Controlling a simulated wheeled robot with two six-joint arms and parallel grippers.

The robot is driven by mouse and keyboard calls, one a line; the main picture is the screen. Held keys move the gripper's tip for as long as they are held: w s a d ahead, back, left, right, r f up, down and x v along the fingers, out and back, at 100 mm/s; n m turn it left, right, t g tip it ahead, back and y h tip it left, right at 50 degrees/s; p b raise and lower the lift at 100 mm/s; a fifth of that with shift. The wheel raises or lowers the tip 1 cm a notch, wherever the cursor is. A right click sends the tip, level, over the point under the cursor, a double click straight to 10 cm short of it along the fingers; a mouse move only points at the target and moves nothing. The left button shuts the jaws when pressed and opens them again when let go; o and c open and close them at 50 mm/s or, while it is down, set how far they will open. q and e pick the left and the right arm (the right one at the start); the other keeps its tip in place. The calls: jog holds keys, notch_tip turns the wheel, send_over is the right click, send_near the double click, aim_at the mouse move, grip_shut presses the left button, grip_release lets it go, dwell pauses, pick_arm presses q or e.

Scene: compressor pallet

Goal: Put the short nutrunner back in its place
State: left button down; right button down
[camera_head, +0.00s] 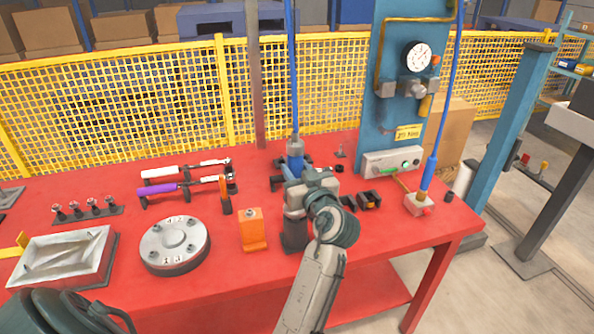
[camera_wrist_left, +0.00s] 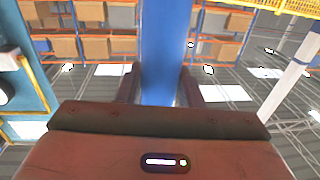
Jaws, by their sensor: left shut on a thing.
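The short nutrunner (camera_head: 295,152) is a blue tool hanging upright from a blue hose over the middle of the red table. My left gripper (camera_head: 295,178) is shut around its body. In the left wrist view, its blue body (camera_wrist_left: 166,55) stands between the two dark fingers of my gripper (camera_wrist_left: 160,92). The nutrunner's lower end is hidden behind my gripper and wrist; a dark grey upright part shows below them, and I cannot tell whether it touches the table. My right gripper is not in view.
Near my gripper are an orange block (camera_head: 252,230) and black holders (camera_head: 368,200). A round flange (camera_head: 174,245), metal tray (camera_head: 62,257) and two wrenches (camera_head: 185,169) lie left.

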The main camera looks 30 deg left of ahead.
pick_arm(q)
jog(key=shift+f+b, duration=0.3)
jog(key=shift+b, duration=0.05)
jog(key=shift+f+b, duration=0.3)
jog(key=c, duration=0.9)
grip_release()
jog(key=shift+s+r, duration=0.1)
jog(key=shift+f, duration=0.2)
